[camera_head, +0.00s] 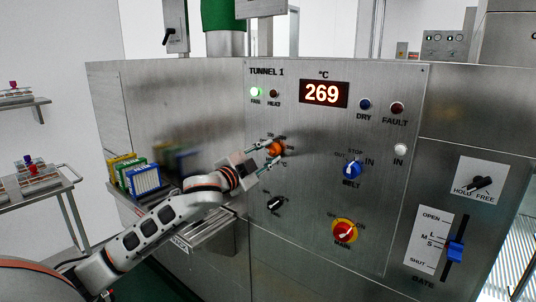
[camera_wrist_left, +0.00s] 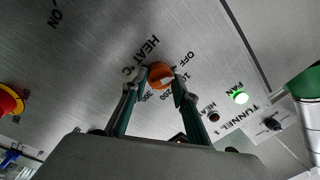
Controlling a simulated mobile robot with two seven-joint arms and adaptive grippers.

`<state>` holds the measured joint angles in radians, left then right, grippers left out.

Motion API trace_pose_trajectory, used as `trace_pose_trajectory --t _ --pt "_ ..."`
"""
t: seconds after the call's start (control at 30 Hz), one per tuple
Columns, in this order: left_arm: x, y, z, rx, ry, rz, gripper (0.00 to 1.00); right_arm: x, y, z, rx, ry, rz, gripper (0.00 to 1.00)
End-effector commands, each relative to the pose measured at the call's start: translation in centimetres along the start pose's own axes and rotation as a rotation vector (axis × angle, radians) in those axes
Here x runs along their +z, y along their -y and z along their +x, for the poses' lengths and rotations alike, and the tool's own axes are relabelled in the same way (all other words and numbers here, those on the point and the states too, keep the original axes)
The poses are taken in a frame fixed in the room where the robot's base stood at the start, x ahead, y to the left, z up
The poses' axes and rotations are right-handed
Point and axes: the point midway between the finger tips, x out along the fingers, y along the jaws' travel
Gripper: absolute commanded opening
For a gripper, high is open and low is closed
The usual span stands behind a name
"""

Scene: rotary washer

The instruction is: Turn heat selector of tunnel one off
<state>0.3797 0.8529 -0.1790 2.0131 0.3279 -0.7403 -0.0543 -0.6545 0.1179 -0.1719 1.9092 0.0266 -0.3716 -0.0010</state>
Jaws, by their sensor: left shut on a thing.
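The heat selector is an orange round knob (camera_head: 274,148) on the steel TUNNEL 1 panel. In the left wrist view the knob (camera_wrist_left: 160,75) sits among the marks OFF, 100, 200 and 300. A pale mark on the knob faces the 100 to 200 side, away from OFF; its exact setting is hard to tell. My left gripper (camera_head: 271,153) reaches in from the left and is shut on the knob, one finger on each side. Its two fingers also show in the left wrist view (camera_wrist_left: 157,80). My right gripper is not in view.
A red display (camera_head: 323,94) reads 269. The green FAN lamp (camera_head: 255,92) is lit. A black knob (camera_head: 275,203), a blue BELT knob (camera_head: 352,170) and a red-yellow main switch (camera_head: 344,231) are nearby. Coloured boxes (camera_head: 138,177) stand on a shelf left of the panel.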

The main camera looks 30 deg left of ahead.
Motion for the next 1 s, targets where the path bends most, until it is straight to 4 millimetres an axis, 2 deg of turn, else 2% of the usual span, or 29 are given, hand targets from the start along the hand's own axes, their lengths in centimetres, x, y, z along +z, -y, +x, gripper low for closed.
trace_pose_trajectory --t 0.6,0.63,0.67,1.0 --pt "0.05 -0.39 0.00 0.007 0.004 -0.044 0.07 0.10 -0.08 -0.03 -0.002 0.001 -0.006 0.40" --pt "0.05 -0.39 0.00 0.007 0.004 -0.044 0.36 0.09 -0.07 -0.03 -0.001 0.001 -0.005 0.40" --pt "0.05 -0.40 0.00 0.007 0.004 -0.043 0.44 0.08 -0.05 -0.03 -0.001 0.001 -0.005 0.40" --pt "0.00 -0.15 -0.05 0.003 0.003 -0.040 0.44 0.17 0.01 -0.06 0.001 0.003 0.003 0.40"
